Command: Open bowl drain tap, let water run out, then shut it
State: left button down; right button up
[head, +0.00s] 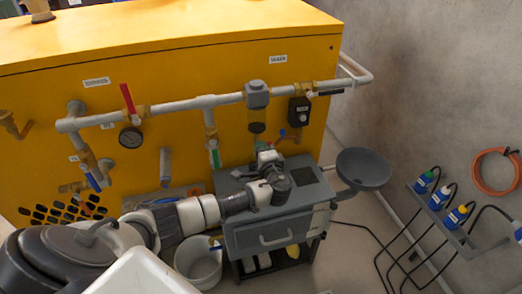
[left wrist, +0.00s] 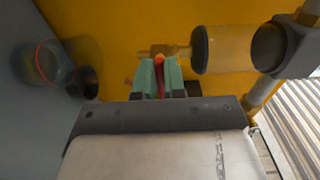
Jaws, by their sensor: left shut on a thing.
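The filter bowl (head: 257,128) hangs from a grey filter head (head: 257,94) on the pipe along the yellow cabinet. In the left wrist view the clear, yellowish bowl (left wrist: 228,49) lies sideways, with the brass drain tap (left wrist: 178,51) at its lower end. My left gripper (head: 262,148) is under the bowl, partly hidden by its own wrist. In the left wrist view its green fingers (left wrist: 160,72) are closed around the tap's small red handle (left wrist: 160,61). I cannot see any water running. My right gripper is not in view.
A grey cart (head: 265,235) stands below my left wrist. A clear vessel with a red ring (left wrist: 42,62) shows at left in the wrist view. A white bucket (head: 203,265), a round grey dish (head: 363,168) and a red-handled valve (head: 128,100) are nearby. Cables cross the right floor.

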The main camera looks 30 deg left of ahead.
pick_arm(q)
jog(key=shift+f, duration=0.1)
jog(key=c, duration=1.2)
grip_release()
jog(key=shift+d, duration=0.1)
jog(key=p+v, duration=0.1)
jog(key=v, duration=0.9)
jog(key=shift+s+d, duration=0.2)
jog(key=shift+s, duration=0.15)
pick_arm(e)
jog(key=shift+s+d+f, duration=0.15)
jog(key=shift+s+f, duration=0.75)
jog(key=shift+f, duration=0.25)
